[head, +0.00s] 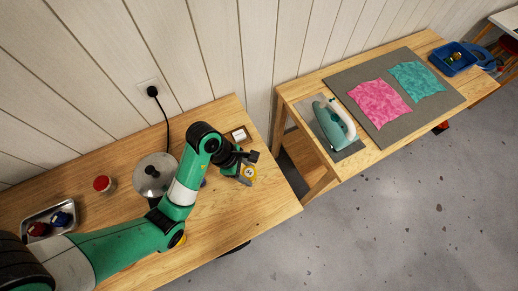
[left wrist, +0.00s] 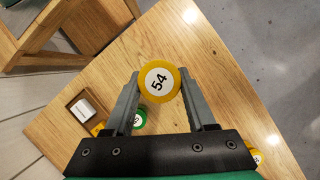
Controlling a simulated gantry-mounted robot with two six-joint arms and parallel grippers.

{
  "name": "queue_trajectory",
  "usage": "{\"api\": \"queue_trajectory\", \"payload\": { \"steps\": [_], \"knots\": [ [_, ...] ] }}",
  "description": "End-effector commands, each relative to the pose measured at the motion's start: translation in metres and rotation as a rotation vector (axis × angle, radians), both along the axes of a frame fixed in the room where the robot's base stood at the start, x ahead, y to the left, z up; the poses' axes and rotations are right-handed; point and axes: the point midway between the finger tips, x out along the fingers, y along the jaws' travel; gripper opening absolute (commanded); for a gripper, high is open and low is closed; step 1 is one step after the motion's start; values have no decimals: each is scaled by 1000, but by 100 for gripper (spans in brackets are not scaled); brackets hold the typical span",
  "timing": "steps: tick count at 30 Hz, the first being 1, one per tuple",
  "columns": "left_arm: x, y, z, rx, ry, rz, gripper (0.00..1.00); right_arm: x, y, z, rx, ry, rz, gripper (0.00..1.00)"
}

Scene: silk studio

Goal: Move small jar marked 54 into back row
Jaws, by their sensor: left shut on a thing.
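The small jar marked 54 has a yellow lid with a white label (left wrist: 159,81). In the left wrist view it sits between the fingertips of my left gripper (left wrist: 160,74), which is shut on it. In the head view the jar (head: 250,172) shows at my left gripper (head: 246,168) over the right end of the near table. Its height above the wood is hard to tell. A green-lidded jar (left wrist: 138,119) and a yellow-lidded one (left wrist: 97,130) show partly behind my left gripper. Another yellow lid (left wrist: 255,157) shows at the lower right. My right gripper is not in view.
A small wooden box with a white block (head: 238,135) stands near the back right edge. A metal pot (head: 154,176), a red-lidded jar (head: 103,184) and a metal tray (head: 66,205) stand farther left. A second table (head: 372,150) holds an iron (head: 335,122) and cloths.

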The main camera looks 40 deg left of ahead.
Motion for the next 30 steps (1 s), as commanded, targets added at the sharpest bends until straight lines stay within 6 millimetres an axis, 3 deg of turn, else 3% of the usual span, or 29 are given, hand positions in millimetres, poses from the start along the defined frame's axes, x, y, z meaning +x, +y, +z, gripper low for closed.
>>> {"api": "queue_trajectory", "payload": {
  "steps": [9, 12, 18, 25, 30],
  "knots": [
    [68, 52, -51, 2, -4, 4, 0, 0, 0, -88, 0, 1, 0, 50],
    [82, 63, -70, -1, 2, 2, 0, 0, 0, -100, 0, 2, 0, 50],
    [100, 76, -89, 0, 1, 2, 0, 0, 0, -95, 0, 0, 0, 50],
    [105, 80, -97, 1, -1, 2, 0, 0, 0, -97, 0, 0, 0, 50],
    [104, 80, -123, -1, 3, 1, 0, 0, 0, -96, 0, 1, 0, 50]
  ]
}}
